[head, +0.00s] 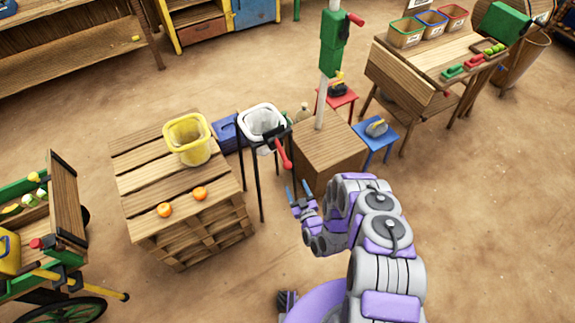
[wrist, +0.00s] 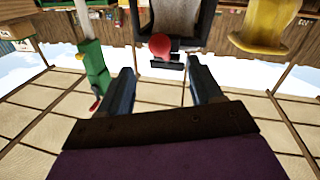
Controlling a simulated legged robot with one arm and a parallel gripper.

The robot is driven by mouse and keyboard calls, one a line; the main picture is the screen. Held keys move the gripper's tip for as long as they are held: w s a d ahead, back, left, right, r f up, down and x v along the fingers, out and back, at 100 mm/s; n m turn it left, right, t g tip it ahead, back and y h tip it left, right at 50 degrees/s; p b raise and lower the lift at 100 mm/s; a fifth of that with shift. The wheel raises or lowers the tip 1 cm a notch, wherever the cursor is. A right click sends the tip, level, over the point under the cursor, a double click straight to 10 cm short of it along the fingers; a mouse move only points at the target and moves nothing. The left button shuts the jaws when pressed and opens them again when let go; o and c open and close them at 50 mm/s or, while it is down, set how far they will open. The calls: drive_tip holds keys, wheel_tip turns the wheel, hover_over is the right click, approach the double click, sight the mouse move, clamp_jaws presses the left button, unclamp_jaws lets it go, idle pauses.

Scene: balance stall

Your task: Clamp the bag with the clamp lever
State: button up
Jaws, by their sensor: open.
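A white open bag (head: 262,120) hangs at the top of a thin black stand (head: 260,185), right of the wooden pallet stack. A dark clamp (head: 272,133) sits at its front right rim. The red clamp lever (head: 284,154) points down and forward from the clamp. My gripper (head: 298,190) is open and empty, a little below and right of the lever. In the wrist view my gripper (wrist: 160,68) has the lever's red knob (wrist: 160,45) showing between and beyond its fingertips. I cannot tell whether they touch. The bag is not clear in the wrist view.
A wooden crate (head: 325,152) with a pole and green device (head: 333,45) stands right of the bag. A blue stool (head: 376,140) is further right. Floor in front is clear.

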sight(287, 166)
drive_tip(key=b+x, duration=0.2)
drive_tip(key=x, duration=0.9)
drive_tip(key=shift+w, duration=0.1)
drive_tip(key=shift+w+a, duration=0.1)
drive_tip(key=shift+w, duration=0.2)
clamp_jaws()
idle(0.6)
